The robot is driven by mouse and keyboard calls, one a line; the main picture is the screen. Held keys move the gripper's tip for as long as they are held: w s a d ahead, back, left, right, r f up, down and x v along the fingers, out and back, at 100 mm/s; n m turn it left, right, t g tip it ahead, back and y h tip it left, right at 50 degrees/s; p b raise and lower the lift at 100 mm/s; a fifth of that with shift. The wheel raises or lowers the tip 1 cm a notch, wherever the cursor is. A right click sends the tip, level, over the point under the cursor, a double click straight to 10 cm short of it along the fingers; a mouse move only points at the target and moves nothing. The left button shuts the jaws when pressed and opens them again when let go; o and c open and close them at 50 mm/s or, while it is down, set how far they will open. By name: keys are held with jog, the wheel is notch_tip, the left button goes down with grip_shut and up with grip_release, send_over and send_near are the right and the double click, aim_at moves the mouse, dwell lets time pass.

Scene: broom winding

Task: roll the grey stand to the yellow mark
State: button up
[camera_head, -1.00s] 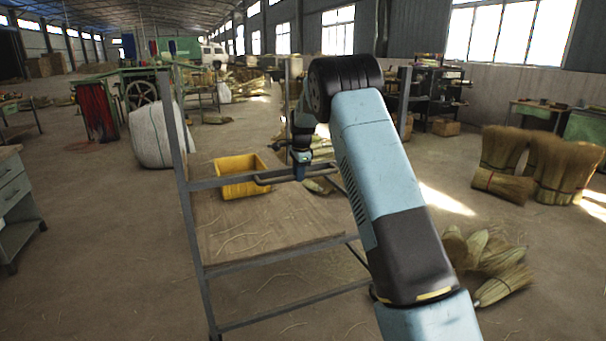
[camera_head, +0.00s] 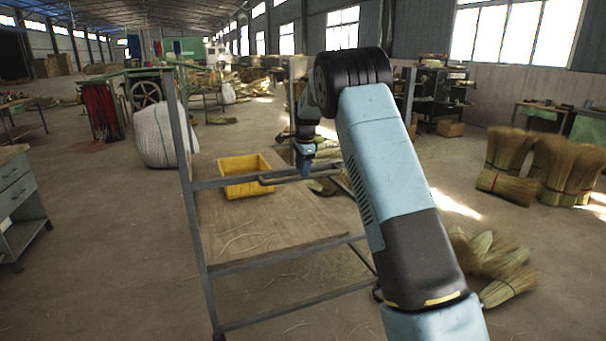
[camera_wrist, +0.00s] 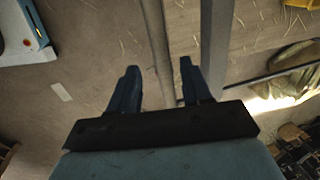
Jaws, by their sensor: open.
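The grey stand (camera_head: 190,215) is a metal frame of upright posts and rails with a wooden shelf (camera_head: 265,225), in the middle of the head view. A yellow bin (camera_head: 245,175) stands on the shelf. My gripper (camera_head: 304,172) is at the stand's handle bar (camera_head: 278,178), on the near side above the shelf. In the wrist view my gripper (camera_wrist: 160,78) is open, with a grey bar (camera_wrist: 155,40) running between its two fingers. Neither finger clearly presses on it. No yellow mark shows on the floor in these views.
Broom heads lie on the floor (camera_head: 495,265) right of my arm, and several bundles (camera_head: 540,165) stand farther right. A white sack (camera_head: 160,135) is behind the stand at left. A grey drawer cabinet (camera_head: 18,205) stands at far left. Floor between cabinet and stand is clear.

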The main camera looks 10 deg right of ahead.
notch_tip(320, 180, up, 10)
jog(key=s, duration=0.1)
jog(key=shift+s, duration=0.35)
jog(key=shift+d, duration=0.15)
jog(key=s+d+r+n+t, duration=0.15)
jog(key=s+r+n, duration=0.4)
jog(key=s, duration=0.85)
jog(key=s+d+r+n, duration=0.25)
jog(key=s+r, duration=0.55)
jog(key=s, duration=0.6)
jog(key=s+f+n+t, duration=0.1)
jog(key=s+f+n, duration=0.3)
jog(key=s, duration=1)
jog(key=s+f+n+t, duration=0.1)
jog(key=s+f+n, duration=0.2)
jog(key=s, duration=1.1)
jog(key=shift+d+f+n, duration=0.4)
jog(key=shift+f, duration=0.05)
